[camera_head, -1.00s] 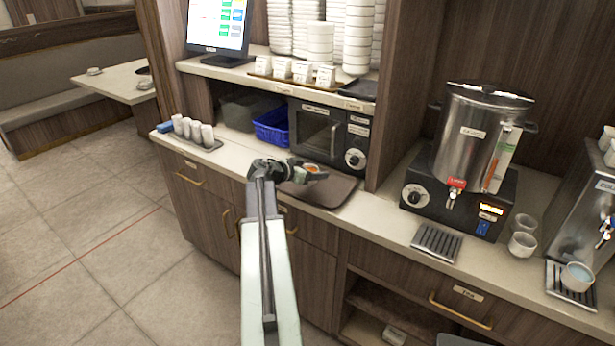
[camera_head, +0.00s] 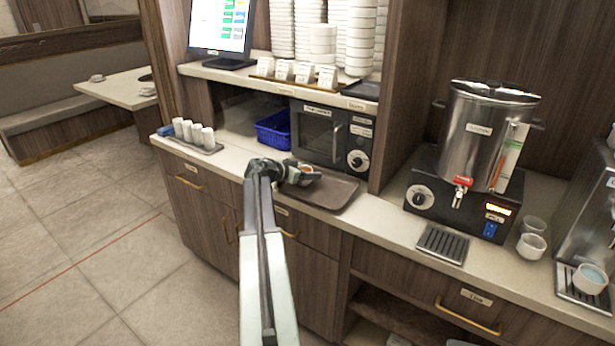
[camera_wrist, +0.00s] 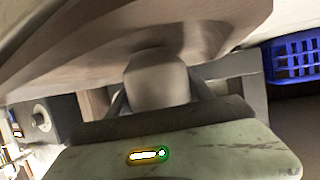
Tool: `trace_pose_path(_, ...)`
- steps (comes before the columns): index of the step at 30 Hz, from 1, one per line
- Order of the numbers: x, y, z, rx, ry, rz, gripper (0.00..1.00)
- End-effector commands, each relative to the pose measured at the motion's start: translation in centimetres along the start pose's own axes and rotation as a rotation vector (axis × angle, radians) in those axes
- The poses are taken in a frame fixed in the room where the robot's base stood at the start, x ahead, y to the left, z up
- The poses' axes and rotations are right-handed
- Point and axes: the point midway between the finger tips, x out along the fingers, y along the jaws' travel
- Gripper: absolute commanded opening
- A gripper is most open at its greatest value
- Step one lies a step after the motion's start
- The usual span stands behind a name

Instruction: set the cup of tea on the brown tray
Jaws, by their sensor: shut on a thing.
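The brown tray (camera_head: 333,191) lies on the counter in front of the black microwave. My gripper (camera_head: 303,174) is over the left part of the tray, shut on the cup of tea. In the head view only a little of the cup (camera_head: 307,169) shows, with orange-brown tea at its top; the gripper hides the rest. In the wrist view the pale cup (camera_wrist: 156,80) is between my fingers (camera_wrist: 158,95), with the tray's brown surface (camera_wrist: 60,65) close by. I cannot tell whether the cup's base touches the tray.
The microwave (camera_head: 322,135) and a blue basket (camera_head: 274,130) stand behind the tray. A small tray of white cups (camera_head: 205,147) is to the left. A hot-water urn (camera_head: 485,135) stands to the right, with pale cups (camera_head: 531,245) near it.

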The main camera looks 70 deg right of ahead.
Motion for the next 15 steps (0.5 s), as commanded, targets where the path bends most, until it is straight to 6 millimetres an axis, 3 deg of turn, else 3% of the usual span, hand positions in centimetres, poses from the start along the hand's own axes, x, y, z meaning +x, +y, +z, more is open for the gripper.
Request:
trace_pose_path(4, 0.13, -0.03, 0.4, 0.0, 0.0, -0.001, 0.1)
trace_pose_path(5, 0.06, -0.03, 0.25, 0.0, 0.0, -0.001, 0.69)
trace_pose_path(6, 0.04, -0.03, 0.22, 0.0, 0.0, -0.001, 0.8)
trace_pose_path(15, -0.02, -0.07, 0.18, -0.001, 0.0, -0.001, 0.82)
